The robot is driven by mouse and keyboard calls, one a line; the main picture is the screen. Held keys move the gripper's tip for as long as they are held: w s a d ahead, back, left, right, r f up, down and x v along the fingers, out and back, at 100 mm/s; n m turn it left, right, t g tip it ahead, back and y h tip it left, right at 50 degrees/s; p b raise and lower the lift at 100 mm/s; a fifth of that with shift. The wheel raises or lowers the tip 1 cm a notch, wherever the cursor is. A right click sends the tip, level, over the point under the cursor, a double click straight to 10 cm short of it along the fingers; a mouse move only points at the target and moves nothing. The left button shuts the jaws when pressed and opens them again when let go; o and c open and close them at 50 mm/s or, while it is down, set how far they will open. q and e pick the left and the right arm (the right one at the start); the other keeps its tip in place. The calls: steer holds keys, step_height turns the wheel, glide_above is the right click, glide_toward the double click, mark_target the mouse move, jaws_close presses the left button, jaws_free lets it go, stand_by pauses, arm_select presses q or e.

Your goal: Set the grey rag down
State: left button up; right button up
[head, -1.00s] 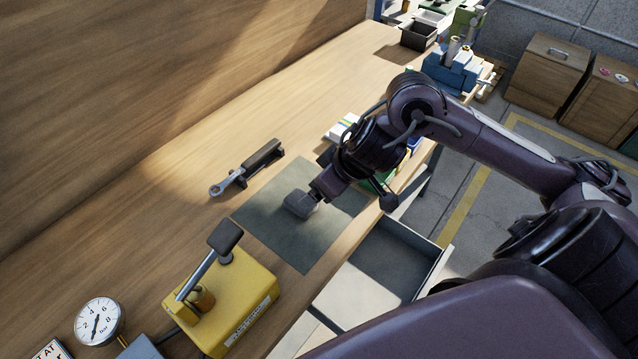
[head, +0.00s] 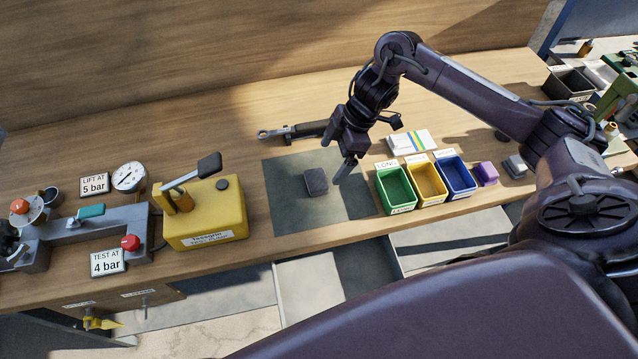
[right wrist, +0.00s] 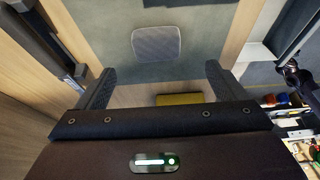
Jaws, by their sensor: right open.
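The grey rag (head: 316,181) lies as a small folded pad on the dark green mat (head: 290,215) on the bench. In the right wrist view the rag (right wrist: 157,44) lies flat on the mat, beyond the fingertips and apart from them. My right gripper (head: 345,160) is open and empty, just above and to the right of the rag in the head view. Its two spread fingers (right wrist: 157,85) show in the right wrist view with nothing between them. My left gripper is not in view.
A wrench-like tool (head: 290,131) lies behind the mat. Green (head: 396,190), yellow (head: 427,182) and blue (head: 456,177) bins stand right of it. A yellow pump box (head: 205,213) stands left. An open drawer (head: 335,280) juts out below the bench's front edge.

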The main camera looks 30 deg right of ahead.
mark_target(317, 179)
steer(key=shift+w+a+f+p, duration=0.2)
steer(key=shift+w+a+f, duration=0.1)
steer(key=shift+a+f, duration=0.3)
steer(key=shift+w+a+f+p, duration=0.15)
steer(key=shift+w+a+f, duration=0.15)
steer(key=shift+f, duration=0.35)
steer(key=shift+p+x, duration=0.65)
steer(key=shift+x, duration=0.4)
steer(key=shift+d+x, duration=0.2)
steer(key=shift+x, duration=1.35)
steer(key=shift+s+f, duration=0.1)
steer(key=shift+s, duration=0.1)
steer(key=c, duration=1.1)
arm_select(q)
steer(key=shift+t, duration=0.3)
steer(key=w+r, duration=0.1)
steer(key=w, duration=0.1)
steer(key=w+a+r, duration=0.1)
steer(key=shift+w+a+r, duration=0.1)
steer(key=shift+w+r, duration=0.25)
arm_select(e)
steer(key=shift+c, duration=0.2)
